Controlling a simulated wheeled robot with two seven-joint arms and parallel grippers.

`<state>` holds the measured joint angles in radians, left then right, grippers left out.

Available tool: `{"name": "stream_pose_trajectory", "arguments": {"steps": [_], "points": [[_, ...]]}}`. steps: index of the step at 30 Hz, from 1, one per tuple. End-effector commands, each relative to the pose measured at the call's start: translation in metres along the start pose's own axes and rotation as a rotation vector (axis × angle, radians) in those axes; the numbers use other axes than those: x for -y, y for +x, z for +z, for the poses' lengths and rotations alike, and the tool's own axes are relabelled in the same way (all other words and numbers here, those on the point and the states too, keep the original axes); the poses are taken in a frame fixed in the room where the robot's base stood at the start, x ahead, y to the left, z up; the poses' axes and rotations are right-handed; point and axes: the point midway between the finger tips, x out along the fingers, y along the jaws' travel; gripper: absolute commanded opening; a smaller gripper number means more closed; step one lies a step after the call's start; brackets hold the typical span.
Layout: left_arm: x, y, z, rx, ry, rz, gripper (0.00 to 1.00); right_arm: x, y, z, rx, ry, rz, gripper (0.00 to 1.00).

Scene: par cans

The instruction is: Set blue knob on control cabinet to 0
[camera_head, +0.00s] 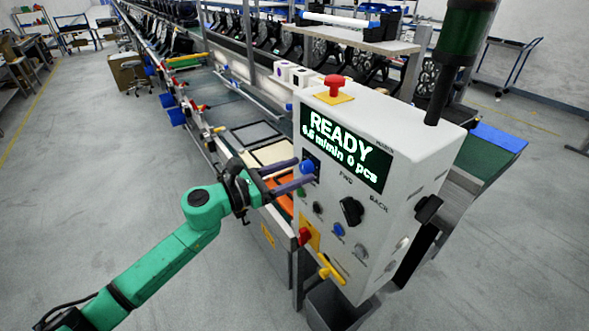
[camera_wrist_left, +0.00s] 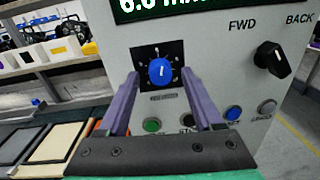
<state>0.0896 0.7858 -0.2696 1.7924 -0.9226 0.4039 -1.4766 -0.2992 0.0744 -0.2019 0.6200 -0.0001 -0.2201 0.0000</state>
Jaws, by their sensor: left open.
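In the head view the blue knob (camera_head: 307,167) is at the cabinet's left edge, below the screen. My left gripper (camera_head: 307,174) is open with its purple fingers pointing at the panel. In the wrist view the fingertips (camera_wrist_left: 161,85) are on either side of the knob, slightly below it; contact cannot be told. My right gripper is not in view.
A black FWD/BACK selector (camera_wrist_left: 272,59) is right of the knob. Below are a green button (camera_wrist_left: 152,125), a black button and a blue button (camera_wrist_left: 233,113). A red emergency button (camera_head: 334,86) tops the cabinet.

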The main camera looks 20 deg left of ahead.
Motion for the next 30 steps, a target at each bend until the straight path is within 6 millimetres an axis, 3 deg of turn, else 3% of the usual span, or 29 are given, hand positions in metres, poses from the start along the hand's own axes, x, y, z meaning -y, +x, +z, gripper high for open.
{"name": "stream_pose_trajectory", "arguments": {"steps": [1,5,6,19,30], "points": [[0.0001,-0.0001,-0.0001,0.0,0.0,0.0,0.56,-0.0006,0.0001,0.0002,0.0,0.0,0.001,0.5],[0.0,-0.0003,0.0,0.0,0.0,0.0,0.06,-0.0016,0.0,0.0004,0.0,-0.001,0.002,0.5],[-0.0001,-0.0003,0.0001,0.0,0.0,0.0,0.0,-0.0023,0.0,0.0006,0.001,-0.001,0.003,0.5],[0.0001,-0.0004,0.0,0.005,-0.062,0.0,0.0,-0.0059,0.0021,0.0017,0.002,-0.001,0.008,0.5],[0.0002,-0.0004,0.0004,0.022,-0.329,0.0,0.0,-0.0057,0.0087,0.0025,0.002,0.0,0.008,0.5]]}}
